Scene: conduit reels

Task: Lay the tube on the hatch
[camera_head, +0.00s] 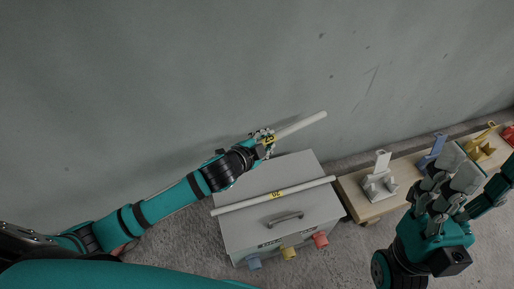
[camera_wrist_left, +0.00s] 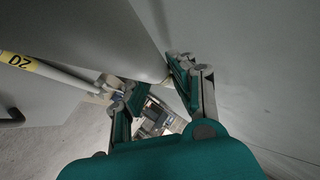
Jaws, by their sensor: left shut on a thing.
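My left gripper (camera_head: 265,141) is shut on a pale tube (camera_head: 301,124) with a yellow band. The tube sticks out to the upper right, above the back of the grey box and apart from its top. The hatch (camera_head: 262,178), the flat grey top with a dark handle, lies below. Another pale tube (camera_head: 240,204), with a yellow band marked 20, lies across it and shows in the left wrist view (camera_wrist_left: 48,73). The left fingers show in the left wrist view (camera_wrist_left: 158,88). My right gripper (camera_head: 447,190) is at the right, over the bench; its finger state is unclear.
Blue (camera_head: 254,263), yellow (camera_head: 288,253) and red (camera_head: 321,240) pieces stick out at the box's front. A wooden bench (camera_head: 352,188) to the right bears a grey stand (camera_head: 380,183), a blue stand (camera_head: 432,150) and a yellow stand (camera_head: 480,150). A wall rises behind.

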